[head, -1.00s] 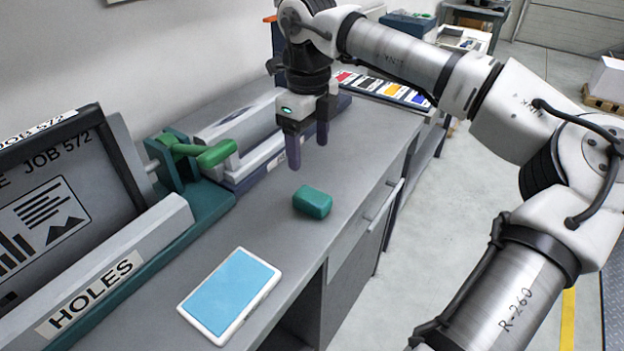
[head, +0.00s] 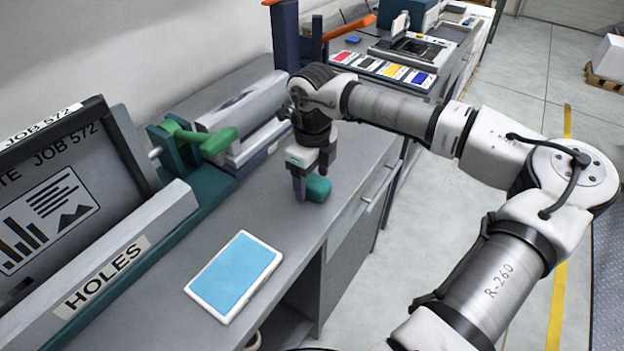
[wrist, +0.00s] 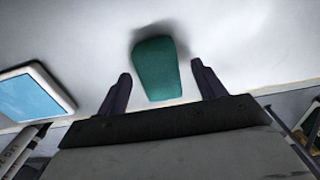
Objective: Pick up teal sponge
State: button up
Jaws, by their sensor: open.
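The teal sponge (head: 318,188) lies on the grey bench top, near its front edge. My gripper (head: 311,186) is low over the bench at the sponge, which is partly hidden behind a finger in the head view. In the wrist view the sponge (wrist: 156,69) sits between and a little beyond the two dark fingers of my open gripper (wrist: 160,85), with a gap on each side. I cannot tell whether the fingertips reach down beside it.
A blue pad with a white rim (head: 235,275) lies on the bench in front of the sponge. A green-handled clamp unit (head: 205,142) and a panel marked HOLES (head: 110,270) stand to the left. Colour ink trays (head: 385,70) are at the back.

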aim_at(312, 180)
jog(key=shift+f, duration=0.65)
jog(key=c, duration=1.1)
jog(key=shift+o, duration=0.2)
jog(key=shift+r, duration=0.1)
notch_tip(312, 180, up, 20)
jog(key=b, duration=0.3)
